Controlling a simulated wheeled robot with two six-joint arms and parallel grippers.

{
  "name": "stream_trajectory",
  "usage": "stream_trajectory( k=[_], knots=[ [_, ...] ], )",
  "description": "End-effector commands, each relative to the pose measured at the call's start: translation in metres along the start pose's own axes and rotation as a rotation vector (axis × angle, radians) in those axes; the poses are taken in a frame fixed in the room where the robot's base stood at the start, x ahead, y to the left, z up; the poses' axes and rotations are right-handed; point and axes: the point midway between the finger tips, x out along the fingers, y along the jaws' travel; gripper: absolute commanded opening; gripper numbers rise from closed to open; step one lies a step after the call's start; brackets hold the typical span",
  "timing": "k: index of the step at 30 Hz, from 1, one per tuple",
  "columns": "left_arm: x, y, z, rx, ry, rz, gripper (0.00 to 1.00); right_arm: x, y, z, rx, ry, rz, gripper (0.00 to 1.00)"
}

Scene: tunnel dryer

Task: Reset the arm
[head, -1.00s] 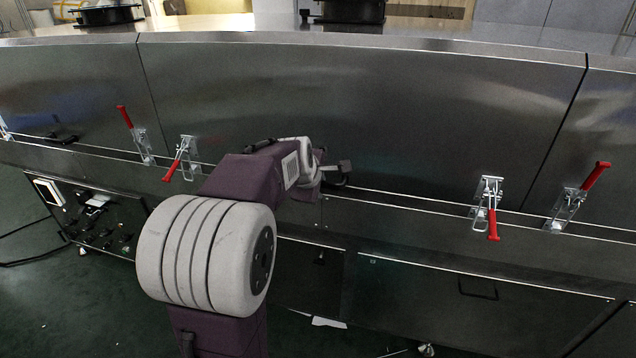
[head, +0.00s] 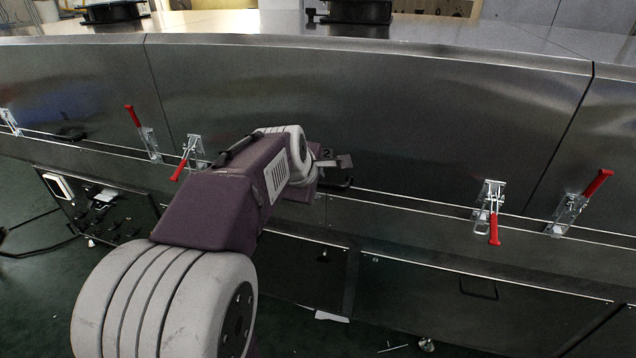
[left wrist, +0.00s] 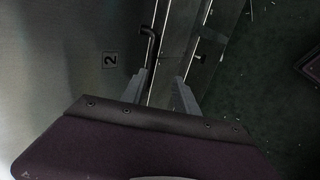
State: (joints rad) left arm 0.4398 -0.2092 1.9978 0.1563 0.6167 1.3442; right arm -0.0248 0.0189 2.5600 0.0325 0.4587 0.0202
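My left arm reaches in from the lower left of the head view, stretched toward the steel dryer's front panel (head: 400,120). My left gripper (head: 340,161) is in front of the panel's lower edge, close to a black bar handle (head: 340,184). My right gripper is not in view.
Toggle clamps with red levers line the panel's lower edge: two left of my gripper (head: 146,135) (head: 187,157) and two right (head: 491,212) (head: 580,203). A control box (head: 95,205) is at lower left. Dark green floor (head: 400,335) lies below.

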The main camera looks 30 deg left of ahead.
Motion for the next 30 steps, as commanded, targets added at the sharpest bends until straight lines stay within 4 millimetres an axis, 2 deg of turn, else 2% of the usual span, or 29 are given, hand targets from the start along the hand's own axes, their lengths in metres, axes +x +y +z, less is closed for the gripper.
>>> stream_trajectory(
  k=[13, 15, 17, 20, 21, 23, 24, 27, 30],
  knots=[
    [0.000, 0.000, 0.000, 0.001, 0.000, 0.002, 0.36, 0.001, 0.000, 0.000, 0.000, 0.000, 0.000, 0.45],
    [0.002, 0.000, 0.010, 0.018, -0.018, -0.001, 0.36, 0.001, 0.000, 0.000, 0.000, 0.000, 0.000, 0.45],
    [0.010, -0.006, 0.033, 0.059, -0.059, -0.029, 0.36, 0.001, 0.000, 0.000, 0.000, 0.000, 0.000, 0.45],
    [0.038, -0.061, 0.080, 0.172, -0.143, -0.172, 0.36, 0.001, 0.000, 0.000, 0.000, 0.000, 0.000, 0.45],
    [0.048, -0.093, 0.097, 0.270, -0.177, -0.240, 0.36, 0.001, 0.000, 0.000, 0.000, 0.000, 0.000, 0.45],
    [0.057, -0.142, 0.114, 0.470, -0.231, -0.330, 0.36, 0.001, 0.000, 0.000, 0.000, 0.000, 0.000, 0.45],
    [0.060, -0.173, 0.121, 0.618, -0.272, -0.381, 0.36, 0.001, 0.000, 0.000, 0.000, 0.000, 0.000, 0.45],
    [0.060, -0.239, 0.124, 0.995, -0.387, -0.469, 0.36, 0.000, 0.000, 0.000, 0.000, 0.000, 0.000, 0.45],
    [0.056, -0.278, 0.115, 1.300, -0.492, -0.499, 0.36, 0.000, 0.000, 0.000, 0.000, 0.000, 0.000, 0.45]
  ],
)
